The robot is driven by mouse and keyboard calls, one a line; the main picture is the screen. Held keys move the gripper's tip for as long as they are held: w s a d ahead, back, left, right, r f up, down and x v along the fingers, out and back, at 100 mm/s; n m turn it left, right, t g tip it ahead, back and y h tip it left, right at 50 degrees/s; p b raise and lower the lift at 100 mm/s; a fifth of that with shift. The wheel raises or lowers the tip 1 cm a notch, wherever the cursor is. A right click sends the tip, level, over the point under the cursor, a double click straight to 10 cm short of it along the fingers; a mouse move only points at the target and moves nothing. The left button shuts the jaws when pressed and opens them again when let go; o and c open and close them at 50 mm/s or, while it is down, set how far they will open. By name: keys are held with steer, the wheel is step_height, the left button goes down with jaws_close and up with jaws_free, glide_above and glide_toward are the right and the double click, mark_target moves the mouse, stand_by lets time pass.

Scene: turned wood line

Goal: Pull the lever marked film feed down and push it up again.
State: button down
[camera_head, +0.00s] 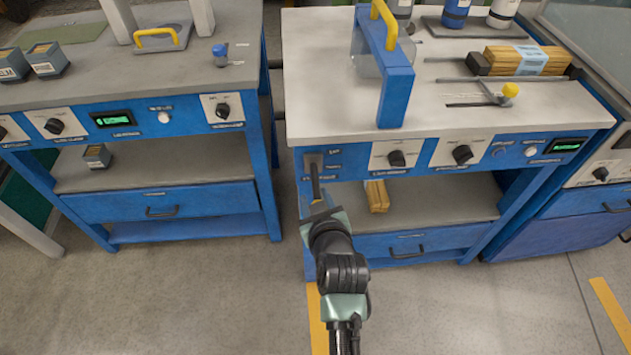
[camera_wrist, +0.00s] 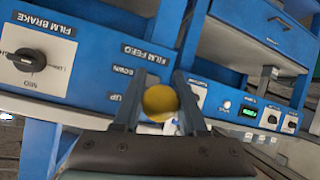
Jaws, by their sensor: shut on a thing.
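The film feed lever (camera_head: 315,180) sticks out from a dark plate at the left end of the right-hand bench's blue front panel. In the wrist view, which is upside down, its round yellow knob (camera_wrist: 160,102) is between my fingers. My gripper (camera_head: 321,208) is shut on this knob; the fingers hide part of the lever in the head view. The FILM FEED label (camera_wrist: 146,53) and the DOWN and UP marks show beside it. I cannot tell exactly how far up or down the lever stands.
A FILM BRAKE dial (camera_wrist: 28,60) sits on the same panel; the head view shows two dark dials (camera_head: 396,158). Below are a shelf with a wooden bundle (camera_head: 377,196) and a drawer (camera_head: 420,246). Another blue bench (camera_head: 160,199) stands left, with floor between.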

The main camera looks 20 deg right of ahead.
mark_target(314, 187)
step_height(314, 187, up, 3)
steer(key=g+p, duration=0.2)
steer(key=p, duration=0.4)
steer(key=shift+s, duration=0.1)
steer(key=g+p, duration=0.1)
steer(key=p, duration=0.1)
steer(key=r+g+y+p, duration=0.1)
steer(key=g+p, duration=0.1)
steer(key=p, duration=0.1)
steer(key=shift+r, duration=0.25)
steer(key=shift+w+d+r+p, duration=0.1)
steer(key=shift+w+r+p, duration=0.3)
steer(key=shift+p, duration=0.15)
steer(key=shift+r, duration=0.1)
steer(key=shift+c, duration=2.3)
jaws_free()
steer(key=shift+s, duration=0.1)
steer(key=p+v, duration=0.1)
steer(key=v, duration=1.1)
steer(key=shift+s+r+p, duration=0.3)
steer(key=shift+s, duration=0.05)
